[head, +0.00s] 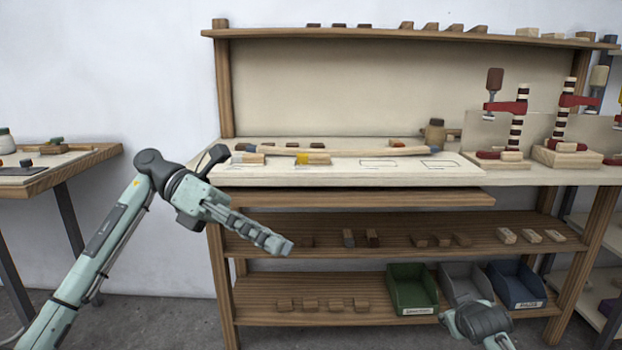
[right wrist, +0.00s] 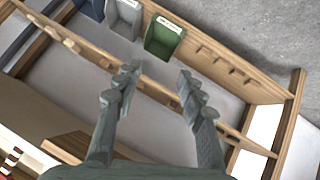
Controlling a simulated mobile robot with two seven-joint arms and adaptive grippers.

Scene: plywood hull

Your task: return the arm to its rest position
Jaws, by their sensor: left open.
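My left arm (head: 105,235) reaches up from the lower left of the head view and bends at its elbow. Its gripper (head: 284,245) points right and slightly down, in front of the workbench's left side and below the worktop. It is seen from the side, open, with nothing visible in it. Part of my right arm (head: 480,322) shows at the bottom right of the head view. In the right wrist view my right gripper (right wrist: 158,80) has its two fingers apart with nothing between them, over the workbench shelves.
The wooden workbench (head: 350,197) bears a mallet (head: 434,133) and red clamps (head: 508,107). Lower shelves hold small wooden blocks, a green bin (head: 411,290), a grey bin (head: 462,283) and a blue bin (head: 516,286). A side table (head: 82,165) stands left. Floor is clear between them.

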